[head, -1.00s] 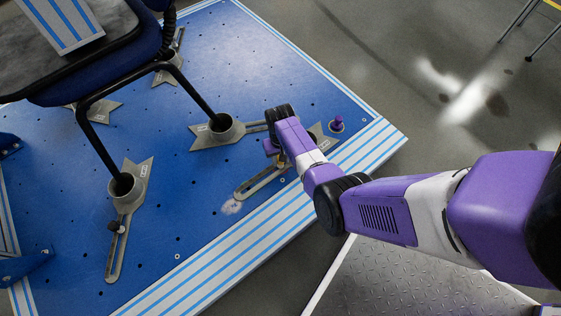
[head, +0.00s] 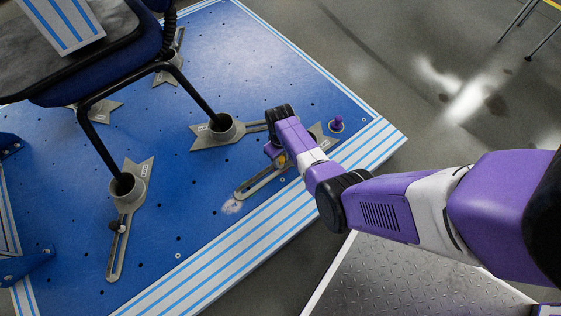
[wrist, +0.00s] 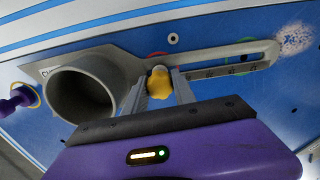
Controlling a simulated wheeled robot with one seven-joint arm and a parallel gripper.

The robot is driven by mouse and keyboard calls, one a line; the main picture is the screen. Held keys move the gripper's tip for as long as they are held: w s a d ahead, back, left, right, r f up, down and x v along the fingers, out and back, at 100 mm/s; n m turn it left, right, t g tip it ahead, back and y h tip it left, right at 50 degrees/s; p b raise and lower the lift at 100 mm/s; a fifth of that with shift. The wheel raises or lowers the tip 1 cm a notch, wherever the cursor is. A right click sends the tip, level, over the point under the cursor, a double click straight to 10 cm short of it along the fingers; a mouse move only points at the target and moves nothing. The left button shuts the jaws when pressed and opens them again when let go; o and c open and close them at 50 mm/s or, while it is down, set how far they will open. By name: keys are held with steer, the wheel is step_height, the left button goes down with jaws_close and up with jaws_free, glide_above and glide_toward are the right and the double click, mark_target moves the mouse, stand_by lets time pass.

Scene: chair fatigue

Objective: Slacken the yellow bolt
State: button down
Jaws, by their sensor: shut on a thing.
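The yellow bolt (wrist: 156,91) has a lobed knob head and sits in the slotted arm of a grey clamp bracket (wrist: 203,57) on the blue plate. My gripper (wrist: 157,88) has one finger on each side of the knob and is shut on it. In the head view a small part of the yellow knob (head: 281,160) shows beside my gripper (head: 276,158), low over the slotted arm. The bolt's shank is hidden under the knob.
A chair leg stands in another bracket's cup (head: 224,128), left of my gripper. A purple knob (head: 337,124) stands near the plate's right corner. Another slotted bracket (head: 119,225) with a dark knob lies left. Bare blue plate (head: 190,215) lies between.

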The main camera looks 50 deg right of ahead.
steer(key=n, duration=0.3)
steer(key=shift+n, duration=0.4)
steer(key=n, duration=0.3)
steer(key=shift+n+p, duration=0.3)
steer(key=shift+p, duration=0.05)
steer(key=c, duration=1)
jaws_free()
steer(key=shift+c, duration=0.2)
steer(key=m, duration=0.3)
steer(key=shift+m, duration=0.3)
